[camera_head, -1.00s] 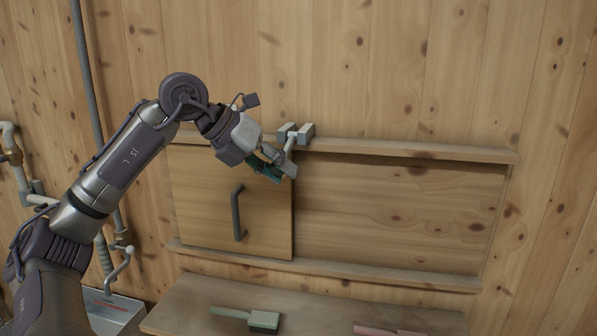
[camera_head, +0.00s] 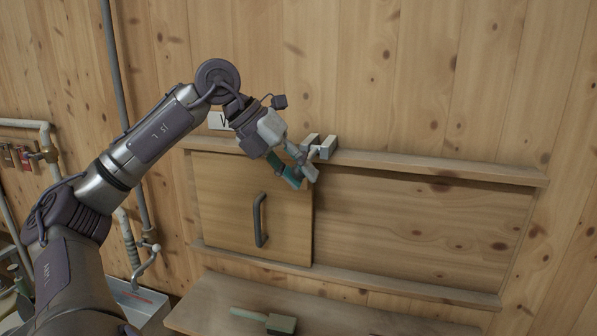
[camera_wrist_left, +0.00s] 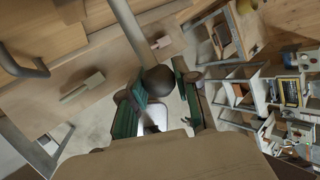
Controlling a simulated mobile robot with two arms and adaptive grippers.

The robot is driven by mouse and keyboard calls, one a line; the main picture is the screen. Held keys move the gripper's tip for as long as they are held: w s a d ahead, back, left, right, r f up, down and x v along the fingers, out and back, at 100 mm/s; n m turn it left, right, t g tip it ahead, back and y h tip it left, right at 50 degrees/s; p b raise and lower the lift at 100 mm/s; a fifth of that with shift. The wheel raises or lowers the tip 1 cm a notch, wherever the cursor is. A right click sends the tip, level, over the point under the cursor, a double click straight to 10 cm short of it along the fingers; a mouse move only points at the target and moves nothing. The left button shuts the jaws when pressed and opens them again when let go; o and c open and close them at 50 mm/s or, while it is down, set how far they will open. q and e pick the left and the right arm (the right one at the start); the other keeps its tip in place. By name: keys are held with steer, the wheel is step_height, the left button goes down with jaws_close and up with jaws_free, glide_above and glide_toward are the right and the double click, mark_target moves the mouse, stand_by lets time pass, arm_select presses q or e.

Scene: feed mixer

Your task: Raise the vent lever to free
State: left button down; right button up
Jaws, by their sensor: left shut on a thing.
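The vent lever's light grey bracket (camera_head: 320,147) sits on the top rail above the sliding panel. My left gripper (camera_head: 296,170), with teal finger pads, is just below and left of the bracket, in front of the panel's upper right corner. In the left wrist view a grey lever rod (camera_wrist_left: 127,22) ends in a dark round knob (camera_wrist_left: 158,80) between the fingers of my left gripper (camera_wrist_left: 160,105), which is shut on it. The fingers hide most of the lever in the head view. My right gripper is not in view.
The wooden panel (camera_head: 225,205) has a dark handle (camera_head: 258,220) below my gripper. A shelf (camera_head: 215,305) underneath holds a green-handled brush (camera_head: 278,323). Pipes and a valve (camera_head: 45,155) are at the left. A white sign (camera_head: 217,121) is partly behind my arm.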

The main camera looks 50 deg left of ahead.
arm_select(q)
steer(key=c, duration=0.8)
jaws_free()
steer(key=shift+w+a+r, duration=0.1)
steer(key=shift+c, duration=0.2)
steer(key=v, duration=1.2)
